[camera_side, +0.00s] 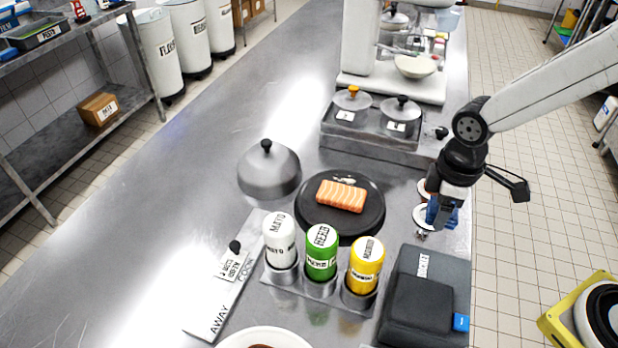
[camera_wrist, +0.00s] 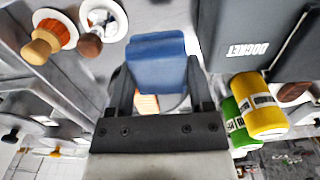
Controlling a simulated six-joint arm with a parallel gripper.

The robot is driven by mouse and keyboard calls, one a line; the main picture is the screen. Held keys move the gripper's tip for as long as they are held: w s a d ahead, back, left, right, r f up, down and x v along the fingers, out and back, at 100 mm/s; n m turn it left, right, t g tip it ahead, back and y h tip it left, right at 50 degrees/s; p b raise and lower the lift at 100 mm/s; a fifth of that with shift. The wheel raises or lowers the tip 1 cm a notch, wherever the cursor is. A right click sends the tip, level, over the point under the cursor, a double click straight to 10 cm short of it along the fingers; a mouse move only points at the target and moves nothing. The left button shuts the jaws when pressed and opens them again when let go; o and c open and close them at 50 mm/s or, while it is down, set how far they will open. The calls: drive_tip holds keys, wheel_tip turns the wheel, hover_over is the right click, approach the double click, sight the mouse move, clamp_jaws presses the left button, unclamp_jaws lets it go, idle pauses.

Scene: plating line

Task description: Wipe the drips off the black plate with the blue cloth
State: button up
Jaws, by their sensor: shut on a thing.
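My gripper (camera_side: 443,206) is shut on the blue cloth (camera_side: 434,212), to the right of the black plate and apart from it. In the wrist view the folded cloth (camera_wrist: 157,62) fills the space between the fingers of my gripper (camera_wrist: 160,82). The black plate (camera_side: 312,214) lies on the steel counter with a striped orange salmon fillet (camera_side: 341,197) on it. White drips (camera_side: 345,181) show near the plate's far rim.
White, green (camera_side: 321,253) and yellow (camera_side: 365,266) bottles stand in a rack in front of the plate. A grey dome lid (camera_side: 269,172) is left of it. Lidded pans (camera_side: 372,128) are behind. A dark docket machine (camera_side: 425,298) is front right.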

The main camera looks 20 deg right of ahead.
drive_tip(key=c, duration=0.4)
drive_tip(key=shift+w+a+n, duration=0.15)
drive_tip(key=shift+w+n, duration=0.35)
drive_tip(key=shift+w, duration=0.2)
drive_tip(key=shift+w+a+f+n, duration=0.1)
drive_tip(key=shift+w+a+n, duration=0.45)
drive_tip(key=shift+w+n, duration=2.5)
drive_tip(key=shift+w+a+f+n, duration=0.1)
drive_tip(key=shift+w+a+n, duration=0.5)
drive_tip(key=shift+w+n, duration=2.35)
drive_tip(key=shift+w+a+f+n, duration=0.1)
drive_tip(key=shift+w+a+n, duration=0.45)
drive_tip(key=shift+w+n, duration=2.5)
drive_tip(key=shift+w+m, duration=0.5)
drive_tip(key=shift+m, duration=0.05)
